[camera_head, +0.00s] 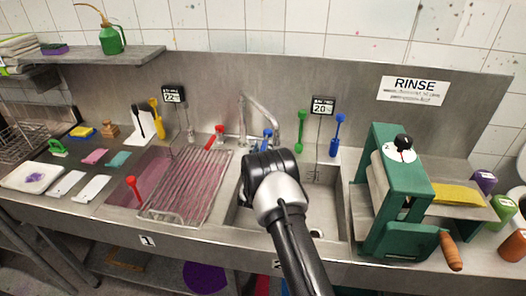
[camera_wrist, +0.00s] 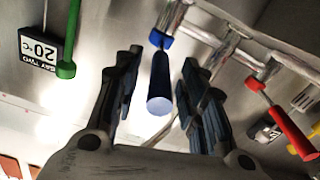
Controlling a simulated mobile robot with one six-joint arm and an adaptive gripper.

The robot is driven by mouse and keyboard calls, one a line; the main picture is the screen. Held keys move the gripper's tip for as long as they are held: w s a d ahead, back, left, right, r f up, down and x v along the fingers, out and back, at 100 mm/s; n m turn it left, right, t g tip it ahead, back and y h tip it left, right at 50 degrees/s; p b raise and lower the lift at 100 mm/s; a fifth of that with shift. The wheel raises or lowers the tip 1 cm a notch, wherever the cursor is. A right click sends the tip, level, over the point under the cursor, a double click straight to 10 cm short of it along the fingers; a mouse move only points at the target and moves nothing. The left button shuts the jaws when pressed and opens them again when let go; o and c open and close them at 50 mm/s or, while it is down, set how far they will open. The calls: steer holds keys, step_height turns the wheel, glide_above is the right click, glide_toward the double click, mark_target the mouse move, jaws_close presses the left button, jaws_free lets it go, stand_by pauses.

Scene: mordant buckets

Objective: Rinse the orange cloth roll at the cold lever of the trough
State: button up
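The trough's blue lever (camera_wrist: 160,85) hangs from the tap in the wrist view, between my gripper's two spread fingers (camera_wrist: 161,60). I see gaps on both sides of it. It also shows small and partly covered in the head view (camera_head: 267,138), just beyond my wrist. The red lever (camera_wrist: 290,130) is on the other side of the tap, which also shows in the head view (camera_head: 242,120). My gripper's fingers are hidden behind my wrist in the head view. The trough basin (camera_head: 328,205) lies under my arm. I cannot make out an orange cloth roll in either view.
A wire rack (camera_head: 188,185) covers part of the left basin. A green wringer (camera_head: 405,195) with a wooden crank stands right of the trough. Green (camera_head: 301,130) and blue (camera_head: 337,135) upright tools stand behind the trough near a 20 °C sign (camera_head: 322,105).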

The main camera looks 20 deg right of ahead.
steer(key=shift+w+d, duration=0.2)
steer(key=shift+w, duration=0.1)
steer(key=shift+c, duration=0.2)
jaws_close()
stand_by(0.5)
